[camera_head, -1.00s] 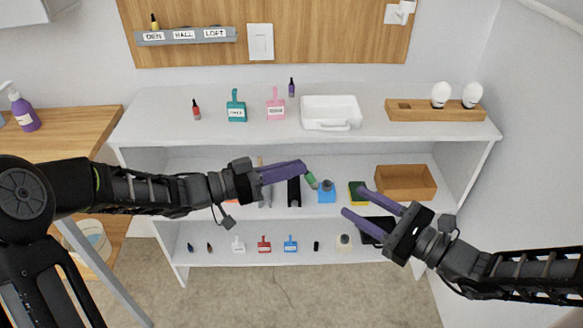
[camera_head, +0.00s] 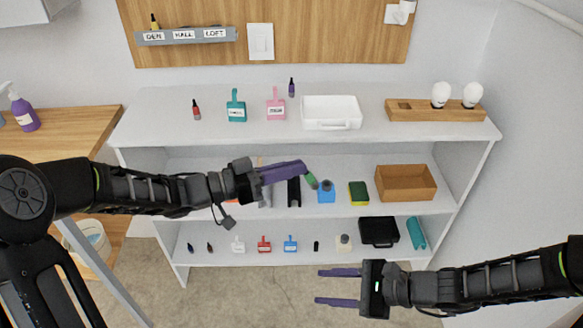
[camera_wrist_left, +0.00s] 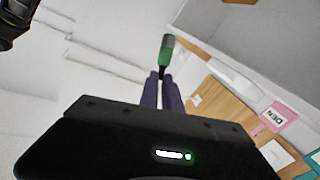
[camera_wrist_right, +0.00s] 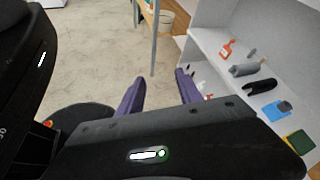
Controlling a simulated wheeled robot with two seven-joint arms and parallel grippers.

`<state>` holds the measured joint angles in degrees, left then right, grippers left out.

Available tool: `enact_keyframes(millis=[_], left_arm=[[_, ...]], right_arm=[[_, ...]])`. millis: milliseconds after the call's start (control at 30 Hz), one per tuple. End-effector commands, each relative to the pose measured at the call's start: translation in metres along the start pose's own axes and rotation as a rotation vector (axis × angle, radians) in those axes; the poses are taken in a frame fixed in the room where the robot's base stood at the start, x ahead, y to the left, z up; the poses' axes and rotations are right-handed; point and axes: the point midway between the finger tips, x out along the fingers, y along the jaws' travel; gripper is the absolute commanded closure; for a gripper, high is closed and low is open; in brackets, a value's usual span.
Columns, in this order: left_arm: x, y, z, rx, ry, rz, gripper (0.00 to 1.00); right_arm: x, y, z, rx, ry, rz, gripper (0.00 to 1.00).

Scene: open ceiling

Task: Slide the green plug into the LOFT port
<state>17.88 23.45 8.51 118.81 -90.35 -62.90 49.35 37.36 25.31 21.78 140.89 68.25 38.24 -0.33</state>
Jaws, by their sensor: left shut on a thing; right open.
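My left gripper (camera_head: 306,172) is shut on the green plug (camera_head: 312,181) in front of the shelf unit. The plug sticks out past the purple fingertips; it also shows in the left wrist view (camera_wrist_left: 166,52), green with a grey end. The LOFT port is on the grey strip (camera_head: 186,36) on the wooden wall panel, under which the LOFT label (camera_head: 214,34) sits at the right end. The strip also carries DEN and HALL labels. A yellow plug (camera_head: 155,22) stands upright above DEN. My right gripper (camera_head: 338,287) is open and empty, low at the right.
The shelf top (camera_head: 360,124) holds a teal tag (camera_head: 236,107), a pink tag (camera_head: 276,104), a white case (camera_head: 331,112) and a wooden block (camera_head: 420,110) with bulbs. A brown box (camera_head: 406,183) is on the middle shelf. Open air lies before the wall panel.

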Motion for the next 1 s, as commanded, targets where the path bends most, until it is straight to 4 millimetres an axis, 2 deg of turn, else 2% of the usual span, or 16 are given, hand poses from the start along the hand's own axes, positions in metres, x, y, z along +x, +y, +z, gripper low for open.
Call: enact_keyframes(millis=[33,200,300,367,467,600,733,1000], left_arm=[[0.0,0.0,0.0,0.0,0.0,0.0,1.0],[0.0,0.0,0.0,0.0,0.0,0.0,1.0],[0.0,0.0,0.0,0.0,0.0,0.0,1.0],[0.0,0.0,0.0,0.0,0.0,0.0,1.0],[0.0,0.0,0.0,0.0,0.0,0.0,1.0],[0.0,0.0,0.0,0.0,0.0,0.0,1.0],[0.0,0.0,0.0,0.0,0.0,0.0,1.0],[0.0,0.0,0.0,0.0,0.0,0.0,1.0]], right_arm=[[0.011,0.024,-0.013,-0.042,0.041,0.081,0.58],[0.029,0.102,-0.075,-0.287,0.215,0.359,0.58],[0.032,0.139,-0.117,-0.514,0.313,0.515,0.58],[0.035,0.153,-0.141,-0.681,0.362,0.592,0.58],[0.041,0.162,-0.167,-0.925,0.405,0.659,0.58],[0.051,0.163,-0.18,-1.144,0.416,0.68,0.58],[0.055,0.162,-0.182,-1.219,0.415,0.677,0.58],[0.055,0.161,-0.182,-1.223,0.416,0.675,0.58]])
